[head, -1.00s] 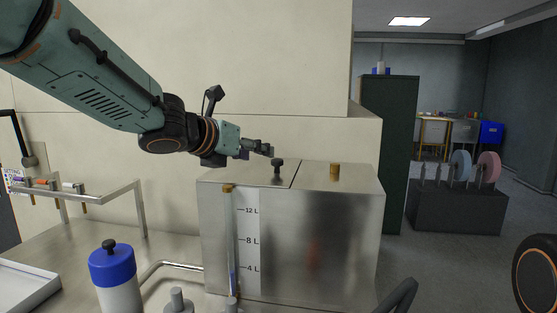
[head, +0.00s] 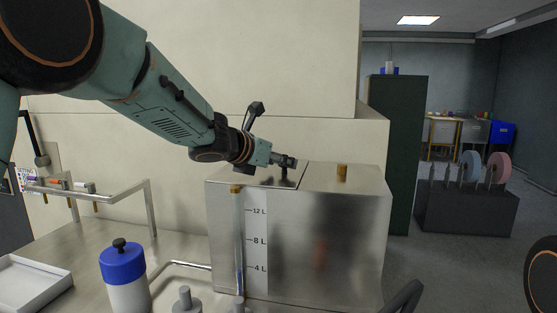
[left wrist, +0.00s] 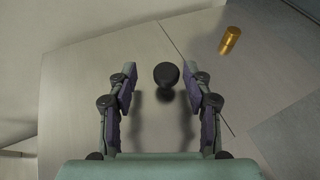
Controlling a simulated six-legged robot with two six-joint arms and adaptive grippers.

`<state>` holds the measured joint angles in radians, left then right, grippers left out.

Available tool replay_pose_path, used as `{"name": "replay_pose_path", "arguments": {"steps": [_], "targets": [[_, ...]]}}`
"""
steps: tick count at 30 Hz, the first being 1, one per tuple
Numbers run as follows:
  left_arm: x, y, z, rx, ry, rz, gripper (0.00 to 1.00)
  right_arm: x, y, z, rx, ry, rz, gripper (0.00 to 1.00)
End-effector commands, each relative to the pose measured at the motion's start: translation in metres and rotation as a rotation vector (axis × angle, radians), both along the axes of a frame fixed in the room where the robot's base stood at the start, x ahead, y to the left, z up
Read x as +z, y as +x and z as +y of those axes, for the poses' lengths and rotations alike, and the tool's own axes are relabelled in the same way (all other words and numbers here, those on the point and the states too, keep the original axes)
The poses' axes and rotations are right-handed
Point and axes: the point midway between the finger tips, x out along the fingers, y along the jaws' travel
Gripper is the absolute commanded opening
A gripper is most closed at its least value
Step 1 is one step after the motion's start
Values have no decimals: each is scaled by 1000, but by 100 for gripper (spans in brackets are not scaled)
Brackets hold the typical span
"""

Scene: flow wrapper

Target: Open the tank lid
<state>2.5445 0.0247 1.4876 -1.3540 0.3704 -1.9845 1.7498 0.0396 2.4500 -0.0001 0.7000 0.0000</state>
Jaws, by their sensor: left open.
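The steel tank (head: 345,235) stands on the bench, with a level scale on its front. Its lid (head: 250,176), the left part of the top, lies flat and closed against a seam. The black lid knob (left wrist: 166,75) stands between the two open fingers of my left gripper (left wrist: 160,88) in the left wrist view, with a gap on each side. In the head view my left gripper (head: 288,161) is at the knob's height and mostly covers it; only the dark stem (head: 284,173) shows. My right gripper is not in view.
A brass fitting (head: 342,171) stands on the tank top right of the seam. A blue-capped bottle (head: 124,275), a white tray (head: 30,283) and a metal rail (head: 110,190) are to the left on the bench. A wall is close behind the tank.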

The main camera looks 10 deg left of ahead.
Motion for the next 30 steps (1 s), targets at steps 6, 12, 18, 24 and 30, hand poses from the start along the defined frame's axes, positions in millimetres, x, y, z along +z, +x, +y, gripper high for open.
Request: {"name": "replay_pose_path", "arguments": {"steps": [6, 12, 18, 24, 30], "targets": [[-1, 3, -3, -1, 0, 0, 50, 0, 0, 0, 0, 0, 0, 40], [-1, 3, -2, -1, 0, 0, 44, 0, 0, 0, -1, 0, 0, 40], [-1, 3, -2, 0, 0, 0, 27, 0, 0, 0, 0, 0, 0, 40], [0, 3, -2, -1, -1, -2, 10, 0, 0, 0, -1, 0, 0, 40], [0, 3, -2, 0, 0, -3, 0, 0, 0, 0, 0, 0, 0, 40]]}}
